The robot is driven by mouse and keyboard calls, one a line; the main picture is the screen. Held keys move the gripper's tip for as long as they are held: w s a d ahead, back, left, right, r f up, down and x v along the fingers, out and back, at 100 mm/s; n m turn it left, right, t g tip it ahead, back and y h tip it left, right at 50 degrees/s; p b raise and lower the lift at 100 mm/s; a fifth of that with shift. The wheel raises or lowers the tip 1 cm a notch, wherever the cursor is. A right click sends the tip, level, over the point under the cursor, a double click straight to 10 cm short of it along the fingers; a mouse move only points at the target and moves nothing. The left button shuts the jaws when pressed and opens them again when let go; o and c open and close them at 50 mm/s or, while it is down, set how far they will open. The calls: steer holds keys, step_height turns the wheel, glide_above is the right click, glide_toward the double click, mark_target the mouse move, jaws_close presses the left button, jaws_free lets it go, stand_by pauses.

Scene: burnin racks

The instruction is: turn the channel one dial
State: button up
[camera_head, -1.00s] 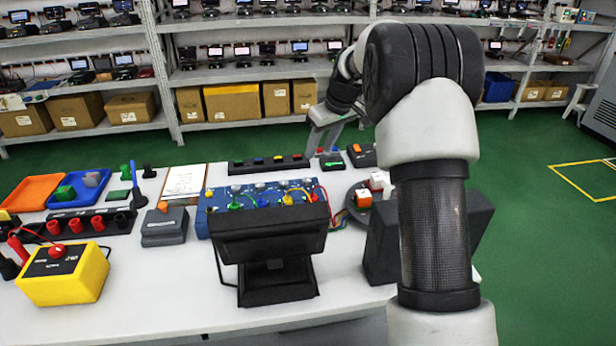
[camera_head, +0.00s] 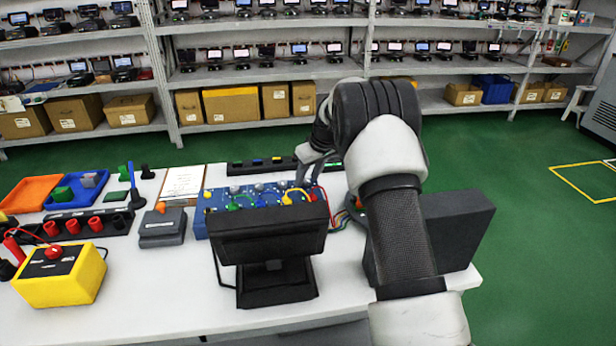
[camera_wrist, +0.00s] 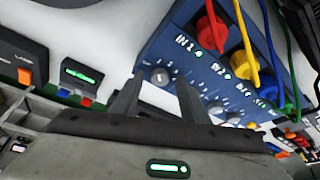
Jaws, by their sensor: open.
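The blue channel box (camera_head: 218,196) stands on the white table behind the black monitor and carries a row of dials and coloured plugs. In the wrist view its panel (camera_wrist: 165,42) is labelled IN 1 and IN 2. The grey channel one dial (camera_wrist: 160,75), in line with IN 1, appears between my fingertips. My gripper (camera_wrist: 160,80) is open, with one finger on either side of that dial in the picture. I cannot tell whether they touch it. In the head view my gripper (camera_head: 309,181) is over the box's right end, partly hidden by my arm.
A black monitor (camera_head: 268,235) and a dark panel (camera_head: 455,232) stand in front. A yellow box (camera_head: 60,278) and a grey box (camera_head: 162,228) are at left.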

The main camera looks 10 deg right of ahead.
jaws_close()
steer(key=shift+m, duration=0.3)
steer(key=m, duration=0.1)
steer(key=m+h, duration=0.1)
steer(key=shift+a+m+t+p, duration=0.25)
steer(key=shift+m+t+p, duration=0.05)
steer(key=shift+p, duration=0.05)
steer(key=m+h, duration=0.1)
steer(key=m, duration=0.1)
steer(key=m+p, duration=0.1)
steer(key=m, duration=0.1)
steer(key=shift+a+r+h+p, duration=0.1)
steer(key=shift+a+h+p, duration=0.1)
steer(key=shift+h+p, duration=0.15)
steer(key=m+h, duration=0.1)
steer(key=m, duration=0.1)
steer(key=m+h+p, duration=0.1)
steer(key=m, duration=0.2)
steer(key=shift+w+a, duration=0.1)
steer(key=shift+a, duration=0.05)
steer(key=shift+m+g+h, duration=0.45)
steer(key=shift+m+g, duration=0.35)
steer(key=shift+m, duration=1)
